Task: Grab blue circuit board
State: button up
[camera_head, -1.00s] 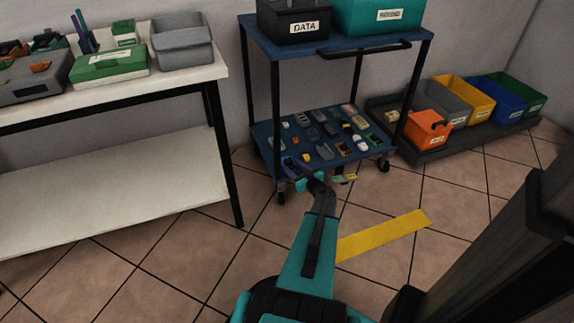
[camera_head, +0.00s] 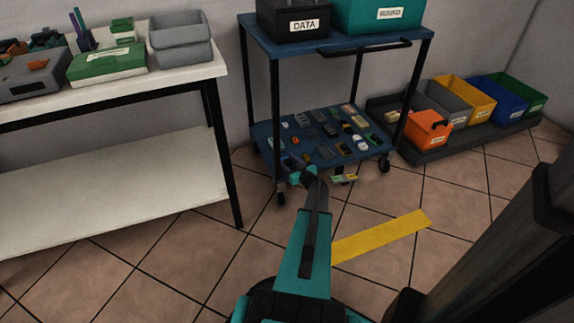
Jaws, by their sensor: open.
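Several small parts and boards lie in loose rows on the lower blue shelf (camera_head: 262,142) of the cart. At this size I cannot tell for certain which one is the blue circuit board. My gripper (camera_head: 296,163) is at the front left part of that shelf, low over or among the nearest parts. It is open, and no held thing shows. My wrist and the fingers hide part of the shelf's front edge and whatever lies directly under them.
The cart's upper shelf (camera_head: 262,38) holds a black DATA box (camera_head: 292,22) and a teal box (camera_head: 378,15) above the parts. Black posts frame the lower shelf. A white table (camera_head: 190,78) stands left. Coloured bins, including an orange bin (camera_head: 428,129), stand right.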

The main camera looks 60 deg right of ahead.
aim_at(287, 162)
grip_shut()
jog(key=shift+r, duration=0.1)
jog(key=shift+r, duration=0.55)
jog(key=shift+s+a+r+p, duration=0.2)
jog(key=shift+r+p, duration=0.15)
jog(key=shift+r, duration=0.3)
jog(key=shift+s+a+r+p, duration=0.15)
jog(key=shift+r+p, duration=0.2)
jog(key=shift+r, duration=0.25)
jog(key=s+a+r+p, duration=0.1)
jog(key=s+a, duration=0.9)
jog(key=shift+s+a+p, duration=0.3)
jog(key=shift+s+p, duration=0.05)
jog(key=shift+p, duration=0.05)
jog(key=shift+r, duration=0.1)
